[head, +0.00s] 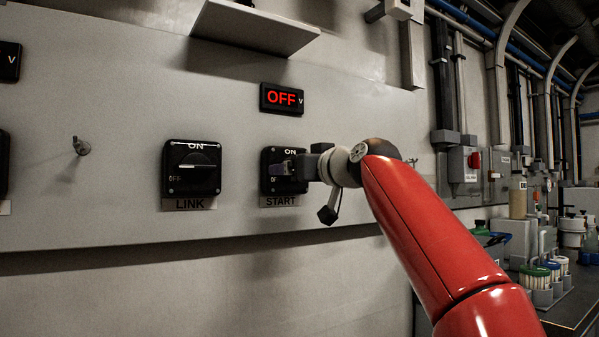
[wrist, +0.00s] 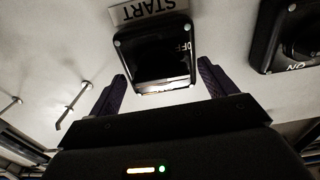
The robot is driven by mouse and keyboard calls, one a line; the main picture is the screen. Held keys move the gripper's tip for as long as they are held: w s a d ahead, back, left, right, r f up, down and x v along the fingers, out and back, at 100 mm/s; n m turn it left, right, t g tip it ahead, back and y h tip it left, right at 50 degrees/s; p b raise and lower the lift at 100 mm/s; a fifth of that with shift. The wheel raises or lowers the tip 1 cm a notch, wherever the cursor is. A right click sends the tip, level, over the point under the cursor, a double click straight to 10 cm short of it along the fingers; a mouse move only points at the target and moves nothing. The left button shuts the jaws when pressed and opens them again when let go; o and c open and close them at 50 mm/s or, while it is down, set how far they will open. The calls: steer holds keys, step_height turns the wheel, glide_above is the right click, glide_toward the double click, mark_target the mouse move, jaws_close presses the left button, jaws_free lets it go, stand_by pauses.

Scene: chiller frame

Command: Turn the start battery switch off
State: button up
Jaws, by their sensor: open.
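The START battery switch (head: 268,185) is a black square unit on the grey panel, with ON at its top and OFF at its lower left. My gripper (head: 287,169) is in front of it and hides most of its knob in the head view. In the wrist view the START switch (wrist: 150,45) appears upside down, with an OFF mark visible. The two purple fingers of my gripper (wrist: 162,70) are open, one on each side of the switch's edge. Contact with the knob and the knob's angle cannot be told. The display (head: 282,98) above reads OFF in red.
The LINK switch (head: 191,168) is left of START, its white line horizontal; it also shows in the wrist view (wrist: 288,40). A small metal toggle (head: 81,146) sticks out farther left. A shelf (head: 255,27) juts out above. A bench (head: 570,310) with bottles stands at right.

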steer(key=b+v, duration=0.3)
steer(key=v, duration=0.4)
steer(key=shift+s+d, duration=0.15)
steer(key=shift+s, duration=0.1)
steer(key=s+d+f+m+g+h, duration=0.1)
steer(key=s+f, duration=0.4)
steer(key=f, duration=0.6)
steer(key=s+d+f+m+g+h+p, duration=0.1)
steer(key=s+d+f+m+g+h, duration=0.1)
steer(key=s+f, duration=0.4)
steer(key=s+d+f+m+g+h, duration=0.2)
steer(key=s+d+f+h, duration=0.3)
steer(key=f, duration=1.1)
steer(key=shift+s+d+f+g+h, duration=0.15)
steer(key=shift+s+f+g+h, duration=0.2)
steer(key=shift+g, duration=0.35)
steer(key=s+d+f+g, duration=0.1)
steer(key=s+f, duration=0.3)
steer(key=f, duration=0.1)
steer(key=s+d+f+m+g+h, duration=0.1)
steer(key=s+d+f, duration=0.1)
steer(key=s+f, duration=0.2)
steer(key=s+d+f+m+g+p, duration=0.1)
steer(key=s+d+f, duration=0.1)
steer(key=s+f, duration=0.2)
steer(key=shift+d+f, duration=0.15)
steer(key=shift+f, duration=0.55)
steer(key=shift+d+f, duration=0.1)
steer(key=shift+f, duration=0.6)
steer(key=shift+c, duration=0.3)
